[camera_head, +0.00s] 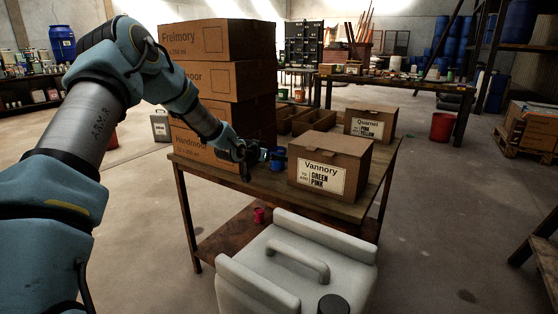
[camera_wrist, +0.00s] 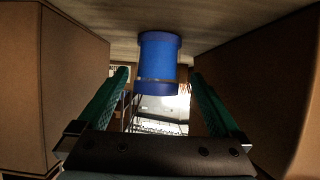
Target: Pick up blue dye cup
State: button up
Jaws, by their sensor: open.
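The blue dye cup (camera_head: 278,158) stands on the wooden table (camera_head: 276,188), between the stacked boxes and the Vannory box in the head view. In the wrist view the blue cup (camera_wrist: 158,62) is ahead, centred between my fingers and near their tips. My gripper (camera_head: 262,156) is beside the cup on its left in the head view. In the wrist view my gripper (camera_wrist: 158,95) is open, with one green finger on each side and a visible gap to the cup. Whether the cup sits fully between the fingertips is hard to tell.
A Vannory box (camera_head: 330,165) is close on the right, and tall stacked boxes (camera_head: 222,85) are on the left. A Quarnel box (camera_head: 371,125) and an open divided crate (camera_head: 300,120) sit behind. A grey canister (camera_head: 300,265) is in front.

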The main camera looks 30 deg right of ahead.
jog(key=shift+p+x, duration=0.35)
jog(key=shift+x, duration=3.1)
jog(key=shift+s+d, duration=0.1)
jog(key=shift+s, duration=0.05)
jog(key=shift+c, duration=0.2)
jog(key=shift+r, duration=0.1)
jog(key=c, duration=1.4)
